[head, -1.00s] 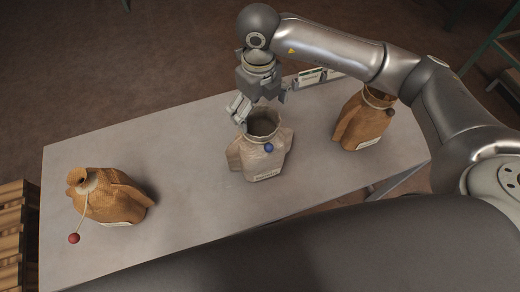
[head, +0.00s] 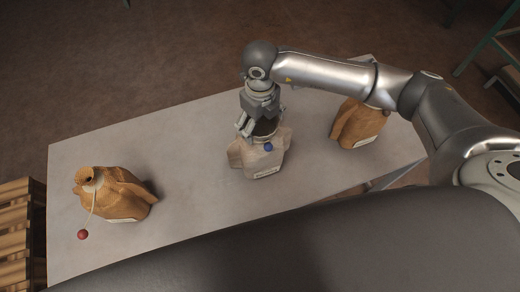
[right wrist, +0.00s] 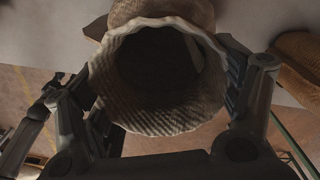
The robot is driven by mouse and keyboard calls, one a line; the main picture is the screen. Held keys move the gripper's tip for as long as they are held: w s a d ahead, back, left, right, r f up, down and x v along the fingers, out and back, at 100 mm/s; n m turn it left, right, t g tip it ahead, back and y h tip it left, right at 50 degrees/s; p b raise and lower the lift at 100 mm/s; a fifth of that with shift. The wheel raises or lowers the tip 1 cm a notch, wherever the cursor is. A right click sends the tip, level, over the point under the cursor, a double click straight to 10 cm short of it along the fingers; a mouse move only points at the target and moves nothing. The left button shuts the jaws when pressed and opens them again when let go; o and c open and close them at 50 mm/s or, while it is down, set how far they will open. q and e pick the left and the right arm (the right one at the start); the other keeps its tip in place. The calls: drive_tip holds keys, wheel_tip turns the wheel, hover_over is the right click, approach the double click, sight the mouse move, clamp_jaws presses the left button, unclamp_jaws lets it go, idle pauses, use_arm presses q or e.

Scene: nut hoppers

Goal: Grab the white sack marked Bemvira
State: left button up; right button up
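The white sack (head: 258,160) stands upright near the middle of the grey table, with a small label low on its front and a blue ball at its neck. The label is too small to read. My right gripper (head: 262,125) points down over the sack's open mouth. In the right wrist view its two fingers (right wrist: 162,75) stand on either side of the white sack's ruffled rim (right wrist: 160,120), open around the neck and very close to it. Whether they touch it is hard to tell. My left gripper is not in view.
A brown sack (head: 112,195) with a red ball on a string stands at the table's left. Another brown sack (head: 357,124) stands to the right, partly behind my right arm. A wooden pallet (head: 18,235) is at the left edge.

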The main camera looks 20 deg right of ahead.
drive_tip(key=c, duration=0.6)
drive_tip(key=shift+r, duration=0.1)
